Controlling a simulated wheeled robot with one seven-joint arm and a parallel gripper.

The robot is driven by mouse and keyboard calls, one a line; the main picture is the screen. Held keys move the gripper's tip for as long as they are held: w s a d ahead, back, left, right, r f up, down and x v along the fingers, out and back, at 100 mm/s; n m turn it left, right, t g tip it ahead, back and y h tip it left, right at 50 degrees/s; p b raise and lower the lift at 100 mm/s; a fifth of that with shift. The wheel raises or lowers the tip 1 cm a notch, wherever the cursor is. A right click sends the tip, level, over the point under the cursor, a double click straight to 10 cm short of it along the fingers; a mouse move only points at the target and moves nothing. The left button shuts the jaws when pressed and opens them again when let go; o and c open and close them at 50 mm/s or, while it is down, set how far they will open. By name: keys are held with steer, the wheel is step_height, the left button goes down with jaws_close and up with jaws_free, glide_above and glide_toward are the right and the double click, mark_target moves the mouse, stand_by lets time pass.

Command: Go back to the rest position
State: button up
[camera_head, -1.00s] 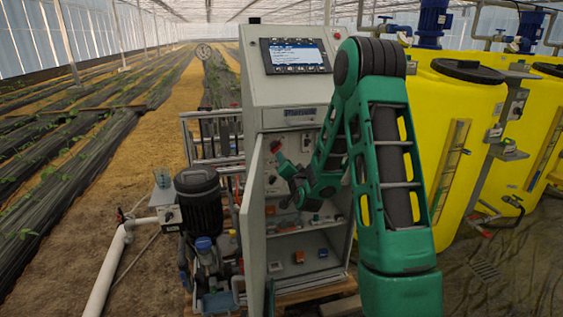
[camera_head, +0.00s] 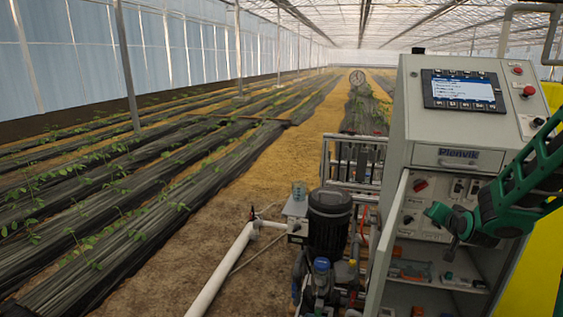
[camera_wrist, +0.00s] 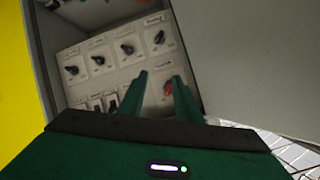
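My gripper (camera_wrist: 160,80) is open and empty in the wrist view, its two green fingers apart. They point toward the switch panel (camera_wrist: 122,58) inside the open control cabinet, and a red knob (camera_wrist: 168,88) shows by the right finger. In the head view, my gripper (camera_head: 443,228) is in front of the cabinet opening at the right. My green arm reaches in from the right edge, and much of it is out of frame. I cannot tell the exact gap between fingertips and panel.
The grey cabinet (camera_head: 464,130) carries a screen (camera_head: 463,90) on top. Its open door (camera_head: 388,250) stands left of my gripper. A pump (camera_head: 329,222) and white pipe (camera_head: 222,270) are left of it. A yellow tank (camera_wrist: 16,80) is close by. Crop rows lie farther left.

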steer(key=s+a+g+y, duration=0.1)
steer(key=s+g, duration=0.3)
steer(key=s, duration=1)
steer(key=s+a+r+n+g+y, duration=0.1)
steer(key=s+a+g, duration=0.3)
steer(key=s, duration=1)
steer(key=s+a+r+n+g+y, duration=0.1)
steer(key=s+g, duration=0.3)
steer(key=s, duration=1)
steer(key=shift+s+a, duration=0.2)
steer(key=shift+a, duration=0.5)
steer(key=shift+r, duration=0.1)
